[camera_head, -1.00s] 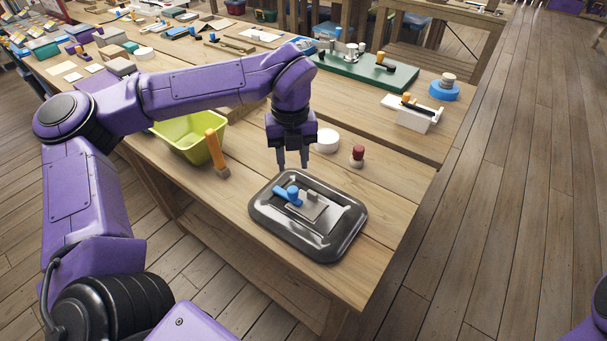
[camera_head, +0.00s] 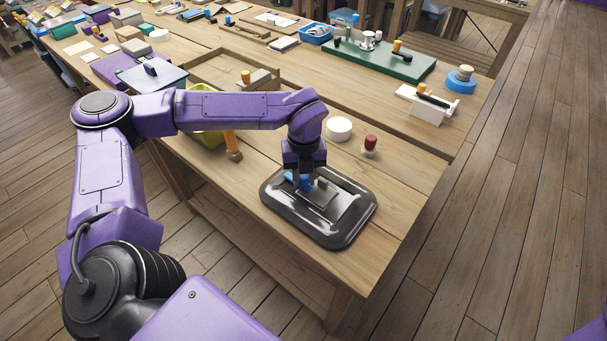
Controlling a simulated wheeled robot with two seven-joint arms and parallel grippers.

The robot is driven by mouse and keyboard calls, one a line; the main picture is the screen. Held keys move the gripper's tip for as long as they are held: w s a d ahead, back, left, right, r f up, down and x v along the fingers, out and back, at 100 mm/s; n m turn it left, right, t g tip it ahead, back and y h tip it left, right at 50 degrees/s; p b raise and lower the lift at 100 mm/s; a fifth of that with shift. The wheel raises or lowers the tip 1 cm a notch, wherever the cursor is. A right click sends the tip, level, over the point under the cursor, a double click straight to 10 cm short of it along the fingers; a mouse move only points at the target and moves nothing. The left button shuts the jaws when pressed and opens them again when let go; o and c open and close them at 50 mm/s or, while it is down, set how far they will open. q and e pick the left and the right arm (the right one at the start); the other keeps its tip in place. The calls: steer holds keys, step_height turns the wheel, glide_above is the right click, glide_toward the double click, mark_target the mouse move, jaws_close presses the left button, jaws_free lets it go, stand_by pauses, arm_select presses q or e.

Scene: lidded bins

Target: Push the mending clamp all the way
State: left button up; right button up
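A clamp with a blue handle (camera_head: 291,177) and a grey plate (camera_head: 320,197) lies in a glossy black tray (camera_head: 345,229) near the front end of the workbench. I take it to be the mending clamp. My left gripper (camera_head: 304,186) points down over the tray, with its fingers right at the blue handle. The gripper hides part of the handle and the grey block beside it. Whether the fingers touch or grip the handle is too small to tell. My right gripper is not in view.
A white round container (camera_head: 339,129) and a red-topped stamp (camera_head: 370,144) stand behind the tray. The bench's right front edge is clear.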

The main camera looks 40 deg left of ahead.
arm_select(q)
jaws_close()
steer(key=shift+w+f+n+b, duration=0.1)
steer(key=shift+w+n+b, duration=0.2)
steer(key=shift+n, duration=0.2)
steer(key=shift+w+n, duration=0.1)
steer(key=shift+n, duration=0.3)
steer(key=o, duration=0.5)
jaws_free()
